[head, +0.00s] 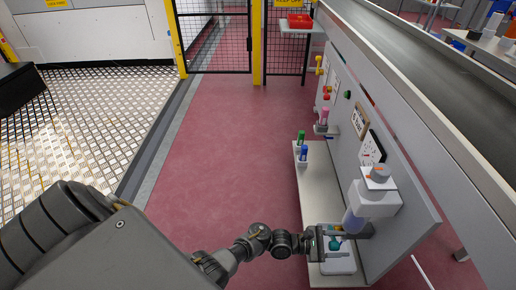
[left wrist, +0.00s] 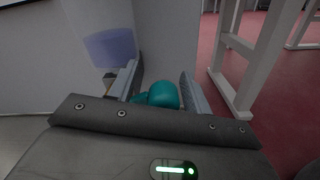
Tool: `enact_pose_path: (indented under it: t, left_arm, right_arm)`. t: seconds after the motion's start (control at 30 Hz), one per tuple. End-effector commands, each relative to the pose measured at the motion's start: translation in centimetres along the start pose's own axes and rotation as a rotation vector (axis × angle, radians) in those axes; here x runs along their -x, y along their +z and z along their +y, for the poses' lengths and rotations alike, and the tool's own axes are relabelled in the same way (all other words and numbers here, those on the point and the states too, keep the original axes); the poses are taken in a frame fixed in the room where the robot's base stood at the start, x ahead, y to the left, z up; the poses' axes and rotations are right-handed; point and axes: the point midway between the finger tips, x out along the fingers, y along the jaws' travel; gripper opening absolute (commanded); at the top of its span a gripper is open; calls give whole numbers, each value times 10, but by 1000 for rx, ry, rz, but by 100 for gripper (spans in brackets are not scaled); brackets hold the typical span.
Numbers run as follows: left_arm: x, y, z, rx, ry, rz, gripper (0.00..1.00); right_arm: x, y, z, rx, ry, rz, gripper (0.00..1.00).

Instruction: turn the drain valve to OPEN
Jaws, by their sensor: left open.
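The drain valve shows as a teal rounded handle (head: 335,244) low at the bench's near end, under a white unit (head: 374,204) with a bluish cylinder (head: 352,221). My left gripper (head: 354,243) is open, with one finger on each side of the handle. In the left wrist view the teal handle (left wrist: 163,95) sits between the two fingers, with gaps that look open; I cannot tell whether either finger touches it. The bluish cylinder (left wrist: 109,47) hangs above left there. No OPEN mark can be read. My right gripper is not in view.
A grey upright panel (head: 400,232) bounds the shelf (head: 314,190) on the right. Green and blue-capped bottles (head: 302,147) stand farther along the shelf. A conveyor (head: 420,80) runs above right. The red floor (head: 225,150) to the left is clear.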

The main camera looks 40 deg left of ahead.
Motion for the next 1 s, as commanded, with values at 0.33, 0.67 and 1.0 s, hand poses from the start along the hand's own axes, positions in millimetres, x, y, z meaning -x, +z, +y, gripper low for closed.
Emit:
enact_pose_path:
  t: [0.33, 0.67, 1.0]
  left_arm:
    - [0, -24, -15, -253, 0, -3, 50]
    - [0, -34, -20, -436, 0, -1, 50]
    - [44, -25, -17, -471, 0, 5, 50]
  right_arm:
    - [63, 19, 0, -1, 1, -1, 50]
    - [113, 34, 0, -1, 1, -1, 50]
    - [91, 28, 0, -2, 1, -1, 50]
